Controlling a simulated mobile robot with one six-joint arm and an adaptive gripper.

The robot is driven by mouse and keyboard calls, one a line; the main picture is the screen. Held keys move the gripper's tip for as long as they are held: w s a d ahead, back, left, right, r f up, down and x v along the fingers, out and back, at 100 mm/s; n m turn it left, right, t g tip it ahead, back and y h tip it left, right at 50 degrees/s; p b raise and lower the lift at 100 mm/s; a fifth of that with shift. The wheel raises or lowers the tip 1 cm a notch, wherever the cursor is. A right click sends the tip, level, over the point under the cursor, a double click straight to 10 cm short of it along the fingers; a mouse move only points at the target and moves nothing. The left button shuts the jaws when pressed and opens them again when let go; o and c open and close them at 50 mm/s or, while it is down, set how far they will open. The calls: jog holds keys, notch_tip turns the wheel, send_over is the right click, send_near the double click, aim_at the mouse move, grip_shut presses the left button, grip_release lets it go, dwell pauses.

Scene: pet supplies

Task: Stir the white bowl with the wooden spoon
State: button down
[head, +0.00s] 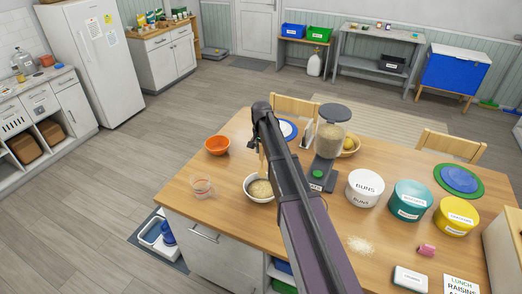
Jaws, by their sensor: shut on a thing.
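The white bowl (250,192) stands on the wooden table, with beige grainy food inside it. The wooden spoon (262,167) shows as a thin, light, upright handle over the bowl's back part. Its lower end is at the food, but I cannot tell how deep it goes. My gripper (257,146) is above the bowl, shut on the spoon's upper part. My own arm crosses the picture just right of the bowl and hides part of the gripper and spoon.
An orange bowl (217,145) and a clear cup (201,187) stand left of the white bowl. A food dispenser (331,145) and a white BUNS tub (365,188) stand to the right. Spilled grains (360,245) lie near the front. The table's front left is clear.

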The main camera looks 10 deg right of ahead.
aim_at(261, 167)
jog(key=shift+f, duration=0.2)
notch_tip(261, 167, down, 10)
jog(key=b, duration=1)
jog(key=shift+f+b, duration=0.15)
jog(key=shift+b, duration=0.2)
dwell(0.3)
